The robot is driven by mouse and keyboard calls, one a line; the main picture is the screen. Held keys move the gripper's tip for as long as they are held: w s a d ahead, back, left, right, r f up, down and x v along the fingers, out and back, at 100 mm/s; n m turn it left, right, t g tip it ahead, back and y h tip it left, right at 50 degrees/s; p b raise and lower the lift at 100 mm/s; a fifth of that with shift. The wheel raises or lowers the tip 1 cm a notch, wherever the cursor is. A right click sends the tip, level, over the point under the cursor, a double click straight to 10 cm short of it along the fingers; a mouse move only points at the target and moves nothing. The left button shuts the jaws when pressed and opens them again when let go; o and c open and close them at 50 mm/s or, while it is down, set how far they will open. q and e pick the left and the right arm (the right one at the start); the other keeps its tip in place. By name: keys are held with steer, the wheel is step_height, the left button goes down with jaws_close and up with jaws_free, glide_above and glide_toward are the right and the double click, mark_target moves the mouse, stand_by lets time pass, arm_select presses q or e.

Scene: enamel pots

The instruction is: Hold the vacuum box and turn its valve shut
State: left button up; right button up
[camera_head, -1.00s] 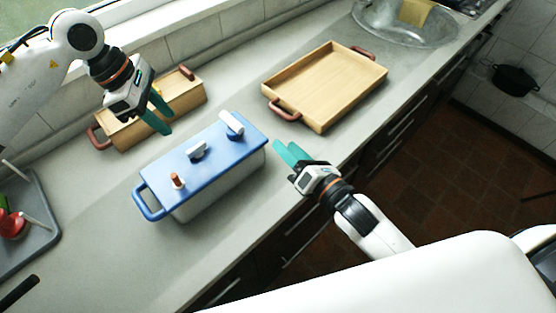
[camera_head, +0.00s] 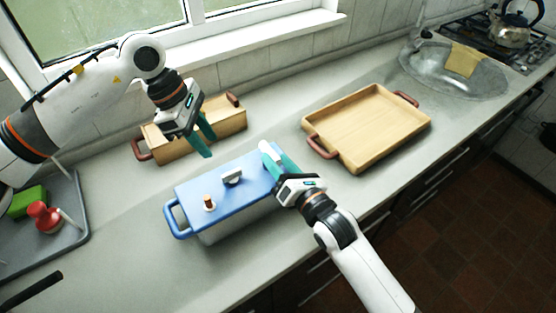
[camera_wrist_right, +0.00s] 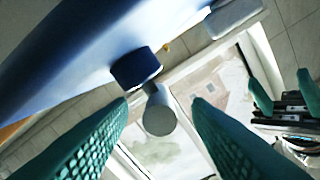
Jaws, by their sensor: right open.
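The vacuum box (camera_head: 232,225) stands on the counter, with a blue lid (camera_head: 215,196) and a blue loop handle at its left end. A grey knob and an orange-brown peg (camera_head: 209,203) stand on the lid. My right gripper (camera_head: 281,160) is open at the lid's right end, largely covering the pale lever valve (camera_head: 264,147) there. In the right wrist view, a grey cylinder on a blue collar (camera_wrist_right: 135,67) shows between the spread teal fingers, with no clear contact. My left gripper (camera_head: 209,146) hovers behind the box, empty; the right wrist view shows its fingers (camera_wrist_right: 285,95) apart.
A wooden tray (camera_head: 350,160) with brown handles lies to the right of the box. A wooden box (camera_head: 226,122) stands behind, near the wall. A grey tray (camera_head: 80,235) with red and green items is at left. A sink and stove are far right.

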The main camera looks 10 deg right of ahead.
mark_target(231, 172)
steer(key=shift+w+a, duration=0.2)
steer(key=shift+w, duration=0.2)
steer(key=shift+c, duration=0.3)
jaws_close()
arm_select(q)
steer(key=o, duration=0.4)
steer(key=shift+c, duration=0.2)
steer(key=o, duration=0.3)
steer(key=shift+d+r+m, duration=0.15)
steer(key=shift+d+m, duration=0.1)
steer(key=shift+m, duration=0.25)
steer(key=d+r+m+y, duration=0.2)
steer(key=d+m+y, duration=0.2)
steer(key=m, duration=0.6)
steer(key=shift+t, duration=0.3)
steer(key=f, duration=1.1)
steer(key=shift+s+a+f, duration=0.25)
steer(key=shift+s, duration=0.1)
